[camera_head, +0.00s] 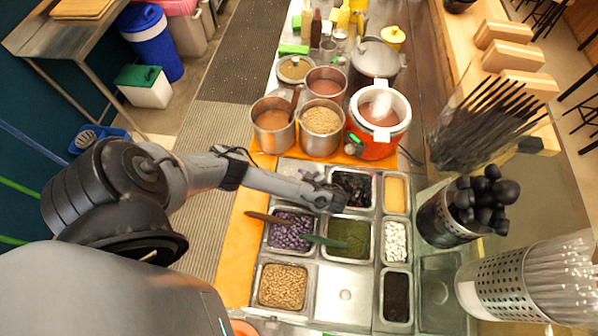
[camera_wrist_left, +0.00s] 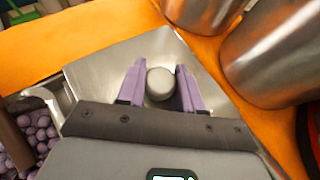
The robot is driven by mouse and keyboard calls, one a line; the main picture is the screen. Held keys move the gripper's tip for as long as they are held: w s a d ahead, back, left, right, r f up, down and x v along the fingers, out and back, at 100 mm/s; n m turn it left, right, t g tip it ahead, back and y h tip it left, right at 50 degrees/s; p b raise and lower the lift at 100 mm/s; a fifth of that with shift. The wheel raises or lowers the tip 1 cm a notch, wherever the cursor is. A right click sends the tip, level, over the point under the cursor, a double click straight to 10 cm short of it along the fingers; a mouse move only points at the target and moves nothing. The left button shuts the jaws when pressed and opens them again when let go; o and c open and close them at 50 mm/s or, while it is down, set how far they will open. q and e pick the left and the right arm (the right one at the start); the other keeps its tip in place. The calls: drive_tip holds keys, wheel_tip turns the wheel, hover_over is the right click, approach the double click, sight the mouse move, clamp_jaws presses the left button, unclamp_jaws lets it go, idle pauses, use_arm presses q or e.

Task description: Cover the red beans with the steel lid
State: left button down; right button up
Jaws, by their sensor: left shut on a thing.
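The steel lid (camera_head: 299,168) is a plain metal plate at the back left of the topping trays, partly under my left arm in the head view. In the left wrist view the lid (camera_wrist_left: 100,76) has a round grey knob (camera_wrist_left: 160,84), with the purple fingers of my left gripper (camera_wrist_left: 160,76) on either side, shut on it. In the head view the left gripper (camera_head: 324,197) is partly hidden by its own arm. I cannot make out red beans for sure; what lies under the lid is hidden. My right gripper is not in view.
Purple beans (camera_head: 288,236), a green topping (camera_head: 350,240), dark topping (camera_head: 352,184) and tan beans (camera_head: 283,288) fill nearby trays. Pots (camera_head: 272,128) and a red cooker (camera_head: 372,143) stand close behind the lid. Utensil holders (camera_head: 445,222) stand right.

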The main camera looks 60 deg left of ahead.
use_arm(q)
drive_tip(key=shift+f, duration=0.35)
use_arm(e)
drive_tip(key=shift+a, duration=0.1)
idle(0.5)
use_arm(q)
drive_tip(key=c, duration=0.7)
unclamp_jaws()
drive_tip(key=shift+o, duration=0.2)
